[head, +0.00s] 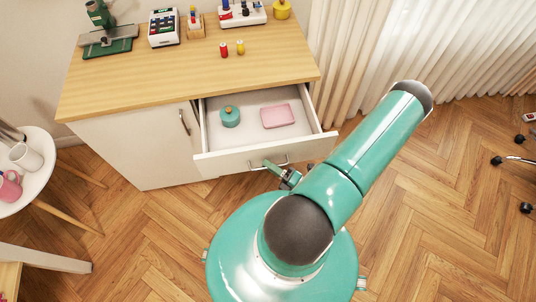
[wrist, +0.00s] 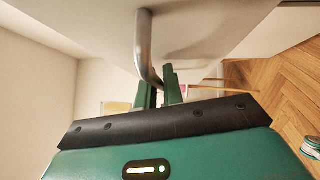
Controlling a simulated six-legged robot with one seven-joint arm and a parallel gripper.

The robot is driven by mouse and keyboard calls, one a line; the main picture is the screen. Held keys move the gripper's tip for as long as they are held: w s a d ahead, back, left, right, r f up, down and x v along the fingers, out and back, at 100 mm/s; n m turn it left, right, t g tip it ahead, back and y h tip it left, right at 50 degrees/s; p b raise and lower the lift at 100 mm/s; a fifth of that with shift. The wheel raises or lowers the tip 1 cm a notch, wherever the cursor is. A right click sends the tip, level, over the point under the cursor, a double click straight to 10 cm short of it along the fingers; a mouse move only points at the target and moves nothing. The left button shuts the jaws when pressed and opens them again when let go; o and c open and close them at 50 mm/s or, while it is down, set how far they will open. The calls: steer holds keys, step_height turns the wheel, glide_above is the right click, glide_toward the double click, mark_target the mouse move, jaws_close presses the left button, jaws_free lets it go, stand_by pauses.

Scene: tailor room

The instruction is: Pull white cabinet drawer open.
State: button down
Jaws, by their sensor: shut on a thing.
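The white cabinet (head: 135,150) has a wooden top, and its upper right drawer (head: 222,165) stands open, pulled out toward me. Inside the drawer are a teal round container (head: 230,117) and a pink rectangular item (head: 278,116). My gripper (head: 275,169) is at the drawer's metal handle (head: 256,167), shut on it. In the wrist view, the green fingers of my gripper (wrist: 160,92) close around the lower end of the handle (wrist: 145,45). My arm hides the area right of the handle in the head view.
Spools (head: 223,49), a card reader (head: 164,28) and a green machine (head: 103,25) stand on the cabinet top. A round white table (head: 35,165) with mugs is at the left. Curtains (head: 350,50) hang behind. The wooden floor right of my arm is mostly clear.

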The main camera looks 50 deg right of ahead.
steer(key=shift+s+a, duration=0.6)
steer(key=shift+s, duration=0.3)
steer(key=c, duration=1.8)
jaws_free()
steer(key=v, duration=1.3)
steer(key=shift+s, duration=0.4)
steer(key=shift+d, duration=0.1)
